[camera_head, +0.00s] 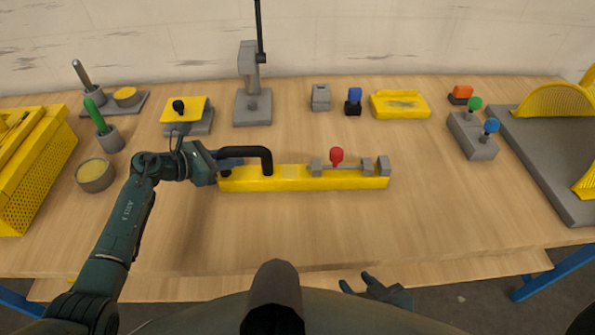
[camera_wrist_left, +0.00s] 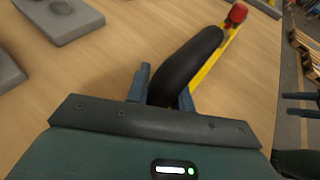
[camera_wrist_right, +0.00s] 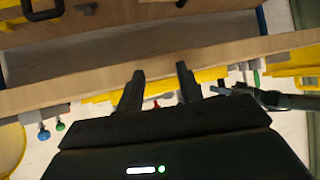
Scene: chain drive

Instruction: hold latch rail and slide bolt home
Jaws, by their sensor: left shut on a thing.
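The yellow latch rail (camera_head: 350,184) lies on the bench with a black arched handle (camera_head: 262,153) on its left part. The grey bolt (camera_head: 350,167) with its red knob (camera_head: 337,155) lies along the right part of the rail between grey blocks. A grey end block (camera_head: 383,164) stands at the rail's right end. My left gripper (camera_head: 226,160) is shut on the handle; its fingers straddle it in the left wrist view (camera_wrist_left: 163,92). My right gripper (camera_head: 357,281) is open and empty before the bench's front edge, its fingers apart in the right wrist view (camera_wrist_right: 160,70).
Behind the rail stand a grey post fixture (camera_head: 252,106), a yellow-topped block (camera_head: 184,112) and a yellow tray (camera_head: 400,104). A grey block with green and blue knobs (camera_head: 473,138) is at right. A yellow perforated bin (camera_head: 35,175) is at left. The bench before the rail is clear.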

